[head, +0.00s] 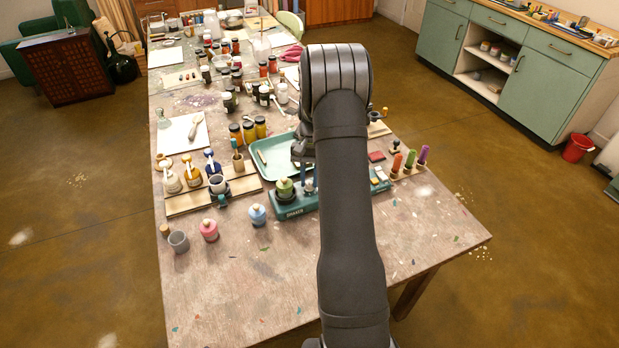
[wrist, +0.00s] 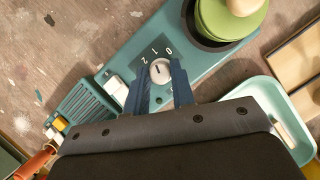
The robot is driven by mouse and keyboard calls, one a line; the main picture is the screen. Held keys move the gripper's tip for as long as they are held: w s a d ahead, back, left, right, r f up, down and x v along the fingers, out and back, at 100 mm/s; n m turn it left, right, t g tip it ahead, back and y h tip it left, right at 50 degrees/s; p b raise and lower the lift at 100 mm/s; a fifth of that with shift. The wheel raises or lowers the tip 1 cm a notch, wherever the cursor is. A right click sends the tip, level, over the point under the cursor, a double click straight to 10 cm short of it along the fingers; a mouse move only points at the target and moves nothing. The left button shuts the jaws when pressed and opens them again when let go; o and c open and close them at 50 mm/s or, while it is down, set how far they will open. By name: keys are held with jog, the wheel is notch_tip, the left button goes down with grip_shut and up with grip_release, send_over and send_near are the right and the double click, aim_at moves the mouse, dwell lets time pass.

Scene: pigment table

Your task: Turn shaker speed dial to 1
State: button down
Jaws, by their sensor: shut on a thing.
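The teal shaker (head: 295,211) stands on the table just left of my arm in the head view. In the wrist view its body (wrist: 135,47) carries the white round speed dial (wrist: 160,71), with the numbers 0, 1 and 2 printed around its far side. A short dark mark on the dial points roughly toward the 1; its exact setting is hard to read. My gripper (wrist: 161,80) has its two blue fingers on either side of the dial and is shut on it. A green jar (head: 285,188) sits in the shaker's round holder. The dial is not clear in the head view.
A green tray (head: 262,171) lies behind the shaker. Colored tubes (head: 410,160) stand in a wooden rack at right. The table's front is mostly clear.

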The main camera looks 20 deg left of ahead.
dwell(0.3)
jog(key=c, duration=1.2)
grip_release()
jog(key=shift+c, duration=0.2)
jog(key=v, duration=1.7)
jog(key=shift+r, duration=0.3)
jog(key=shift+f, duration=0.1)
jog(key=x, duration=1.7)
jog(key=shift+f, duration=0.2)
jog(key=shift+r, duration=0.1)
